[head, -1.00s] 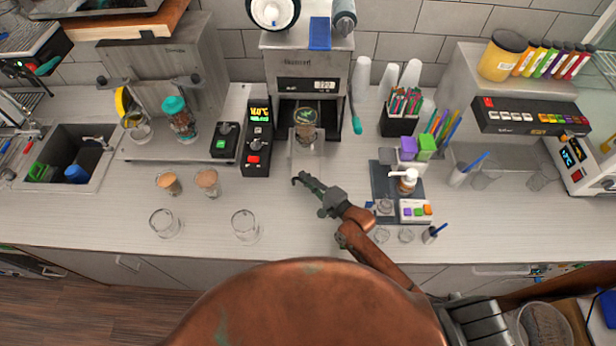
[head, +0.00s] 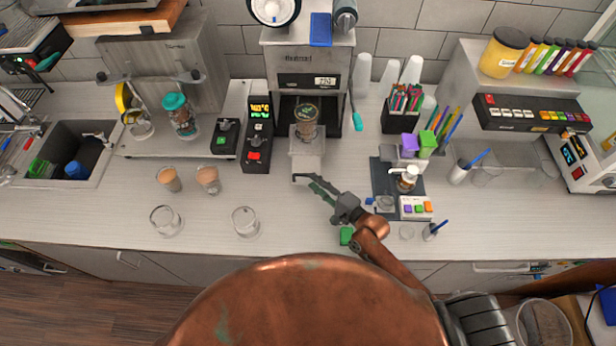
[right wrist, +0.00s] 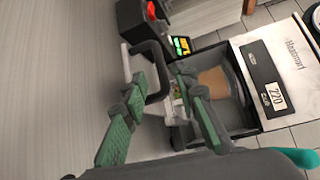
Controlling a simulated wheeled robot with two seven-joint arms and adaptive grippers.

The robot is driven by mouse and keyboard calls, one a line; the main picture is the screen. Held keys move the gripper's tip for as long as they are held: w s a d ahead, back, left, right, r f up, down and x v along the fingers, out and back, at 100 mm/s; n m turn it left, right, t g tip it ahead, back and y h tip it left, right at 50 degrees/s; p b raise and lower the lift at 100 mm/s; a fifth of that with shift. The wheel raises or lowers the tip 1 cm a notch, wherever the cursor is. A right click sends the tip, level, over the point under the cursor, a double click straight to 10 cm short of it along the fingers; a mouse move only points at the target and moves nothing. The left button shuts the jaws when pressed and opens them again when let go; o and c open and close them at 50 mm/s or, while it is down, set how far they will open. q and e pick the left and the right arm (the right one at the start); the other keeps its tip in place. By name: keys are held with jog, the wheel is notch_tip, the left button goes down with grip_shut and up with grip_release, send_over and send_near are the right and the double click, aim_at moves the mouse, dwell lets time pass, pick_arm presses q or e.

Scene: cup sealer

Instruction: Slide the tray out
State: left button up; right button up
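The cup sealer (head: 315,75) stands at the back middle of the counter. Its tray (head: 306,152) sticks out at the front, with a cup of brownish contents (head: 306,118) in it at the sealer's mouth. In the right wrist view the tray's dark U-shaped handle (right wrist: 163,82) shows beside the fingertips. My right gripper (head: 309,184) is at the tray's front end. In the right wrist view its green-padded fingers (right wrist: 160,85) are apart, with the handle near and partly between their tips. I cannot tell whether they touch it. My left gripper is not in view.
Two filled cups (head: 208,179) and two empty clear cups (head: 246,222) stand left of the tray. A control box (head: 257,140) is close on the tray's left. A dark mat (head: 385,176) with a pump bottle is to the right. The counter in front of the tray is mostly clear.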

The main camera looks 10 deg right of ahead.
jog(key=v, duration=0.6)
jog(key=shift+s+d, duration=0.2)
jog(key=shift+s, duration=0.05)
jog(key=shift+r, duration=0.1)
